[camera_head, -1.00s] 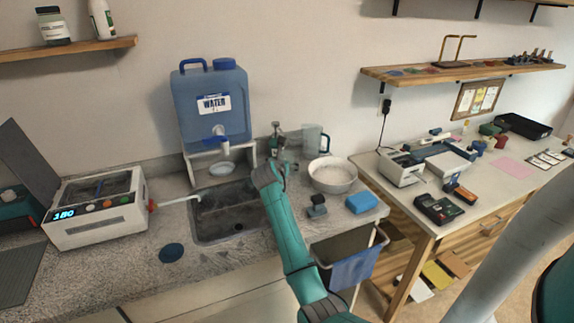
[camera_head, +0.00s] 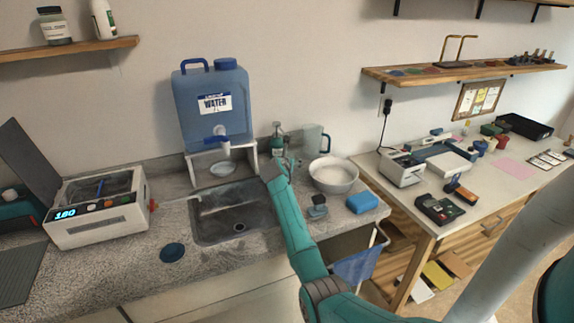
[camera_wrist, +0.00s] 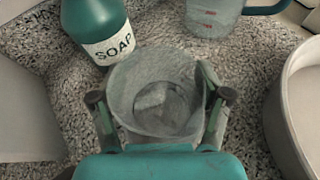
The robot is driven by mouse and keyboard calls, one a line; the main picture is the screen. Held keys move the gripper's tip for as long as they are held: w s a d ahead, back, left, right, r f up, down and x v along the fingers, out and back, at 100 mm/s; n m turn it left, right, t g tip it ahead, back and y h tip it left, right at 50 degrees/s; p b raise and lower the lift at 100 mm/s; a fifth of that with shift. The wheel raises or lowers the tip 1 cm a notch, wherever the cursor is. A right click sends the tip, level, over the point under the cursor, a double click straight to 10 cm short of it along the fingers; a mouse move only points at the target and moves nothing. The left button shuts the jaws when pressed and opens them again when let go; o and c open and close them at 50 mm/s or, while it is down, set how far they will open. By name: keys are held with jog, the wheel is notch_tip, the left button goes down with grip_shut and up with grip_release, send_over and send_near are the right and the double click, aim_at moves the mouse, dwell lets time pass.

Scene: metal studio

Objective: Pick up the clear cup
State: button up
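The clear cup (camera_wrist: 155,95) stands upright in the wrist view, seen from above through its open rim. My gripper (camera_wrist: 162,105) has its two fingers spread wide, one on each side of the cup. The fingers lie very close to the cup's wall; whether both touch it is hard to tell. In the head view my gripper (camera_head: 274,170) is over the counter, right beside the sink's back right corner. There the cup is mostly hidden by the gripper and too small to make out clearly.
A green soap bottle (camera_wrist: 95,28) stands just behind the cup at left. A measuring jug (camera_wrist: 215,15) is behind at right, and a white bowl (camera_wrist: 300,110) is close on the right. The sink (camera_head: 233,212) lies left of my gripper; a blue sponge (camera_head: 362,203) is at right.

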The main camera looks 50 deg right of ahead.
aim_at(289, 153)
jog(key=c, duration=0.8)
jog(key=shift+r, duration=0.2)
jog(key=shift+r, duration=1.45)
jog(key=shift+a+r, duration=0.1)
jog(key=shift+a, duration=0.1)
jog(key=shift+s+a, duration=1.15)
jog(key=shift+a, duration=1.5)
jog(key=shift+s+a, duration=1.2)
jog(key=shift+a, duration=1.45)
jog(key=shift+s+a, duration=1.15)
jog(key=shift+a, duration=1.5)
jog(key=shift+a, duration=0.1)
